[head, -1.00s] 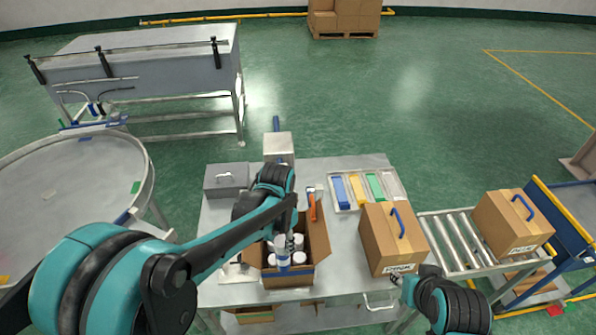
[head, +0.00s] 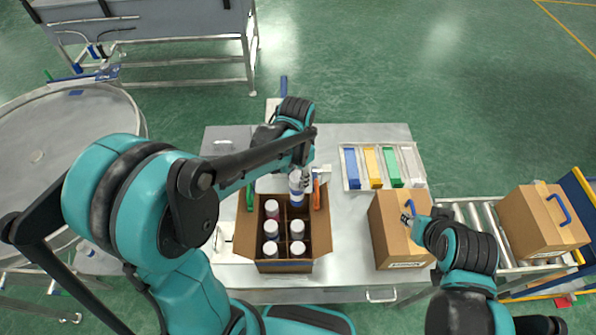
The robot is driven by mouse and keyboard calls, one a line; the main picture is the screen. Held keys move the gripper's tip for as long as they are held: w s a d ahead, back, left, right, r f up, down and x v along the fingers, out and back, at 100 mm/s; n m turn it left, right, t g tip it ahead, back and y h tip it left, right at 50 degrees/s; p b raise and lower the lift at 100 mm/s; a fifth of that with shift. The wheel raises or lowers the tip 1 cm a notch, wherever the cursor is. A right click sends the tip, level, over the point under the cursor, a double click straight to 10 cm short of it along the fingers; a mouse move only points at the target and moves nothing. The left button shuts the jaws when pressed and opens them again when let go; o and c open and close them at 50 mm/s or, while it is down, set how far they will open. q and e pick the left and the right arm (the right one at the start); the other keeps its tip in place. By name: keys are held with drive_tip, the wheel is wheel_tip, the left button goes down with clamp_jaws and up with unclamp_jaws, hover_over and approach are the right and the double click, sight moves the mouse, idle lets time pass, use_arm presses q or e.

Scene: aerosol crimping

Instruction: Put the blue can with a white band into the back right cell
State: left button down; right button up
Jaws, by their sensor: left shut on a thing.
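The blue can with a white band (head: 297,190) is upright in my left gripper (head: 304,180), which is shut on it. It is at the back right of the open cardboard box (head: 284,267), over or just behind the back right cell (head: 297,212). That cell looks dark and empty, though the can partly covers it. The other cells hold white-capped cans, such as the one at the back left (head: 271,208). My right gripper (head: 407,219) is by the blue handle of a closed carton (head: 388,240); its fingers are too small to read.
A tray of blue, yellow and green pieces (head: 352,184) lies at the back right of the table. An orange-handled tool (head: 316,194) is right beside the box. A roller conveyor (head: 487,225) with another carton (head: 543,222) stands at the right. The box flaps are spread outward.

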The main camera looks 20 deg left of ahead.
sight(297, 203)
use_arm(q)
wheel_tip(297, 203, down, 4)
drive_tip(key=shift+w+r+b, duration=0.15)
drive_tip(key=shift+r+b, duration=0.1)
drive_tip(key=shift+b, duration=0.75)
wheel_tip(297, 203, down, 12)
drive_tip(key=b, duration=0.9)
drive_tip(key=c, duration=0.9)
unclamp_jaws()
wheel_tip(297, 203, up, 12)
drive_tip(key=shift+r, duration=0.1)
